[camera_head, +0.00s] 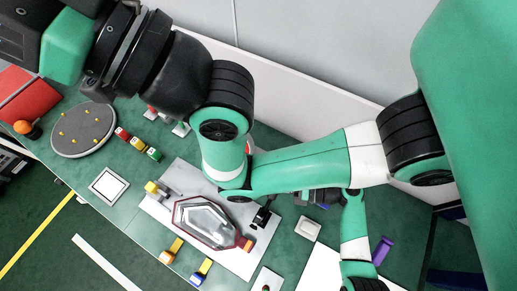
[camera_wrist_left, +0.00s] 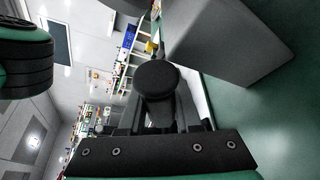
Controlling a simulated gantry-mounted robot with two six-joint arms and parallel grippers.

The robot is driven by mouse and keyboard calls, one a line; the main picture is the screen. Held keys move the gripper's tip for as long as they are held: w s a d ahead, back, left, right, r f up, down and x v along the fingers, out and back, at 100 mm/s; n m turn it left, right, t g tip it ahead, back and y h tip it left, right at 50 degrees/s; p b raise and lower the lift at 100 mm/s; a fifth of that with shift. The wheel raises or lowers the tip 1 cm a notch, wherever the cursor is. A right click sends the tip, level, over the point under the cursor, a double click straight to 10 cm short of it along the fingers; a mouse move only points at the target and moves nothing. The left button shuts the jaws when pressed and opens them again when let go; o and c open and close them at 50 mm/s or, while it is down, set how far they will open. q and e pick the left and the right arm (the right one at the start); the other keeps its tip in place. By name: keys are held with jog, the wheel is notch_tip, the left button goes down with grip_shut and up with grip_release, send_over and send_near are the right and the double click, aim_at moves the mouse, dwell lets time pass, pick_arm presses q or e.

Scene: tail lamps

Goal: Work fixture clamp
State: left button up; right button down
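The tail lamp (camera_head: 205,222), clear with a dark red rim, lies on a pale fixture plate (camera_head: 240,263) in the head view. A black clamp (camera_head: 263,215) stands at its right end. A yellow-tipped clamp (camera_head: 153,188) stands at its upper left. I cannot make out my right gripper in either view.
A grey block (camera_wrist_left: 228,45) stands close beside the left gripper in the wrist view. A round grey turntable (camera_head: 84,130), a white square pad (camera_head: 109,186) and a purple object (camera_head: 382,250) lie on the green bench. My arms hide the bench's middle.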

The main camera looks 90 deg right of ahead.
pick_arm(q)
grip_shut()
jog(key=shift+r, duration=0.15)
dwell(1.0)
jog(key=shift+w+a+r+n+g+h+p, duration=0.35)
jog(key=shift+a+r+n+g+h+p, duration=0.25)
jog(key=shift+n+p, duration=0.85)
jog(key=shift+w+a+r+n+g+h+p, duration=0.3)
jog(key=shift+a+r+n+g+h+p, duration=0.3)
jog(key=shift+n+p, duration=0.8)
jog(key=shift+a+m, duration=0.1)
jog(key=shift+m, duration=0.15)
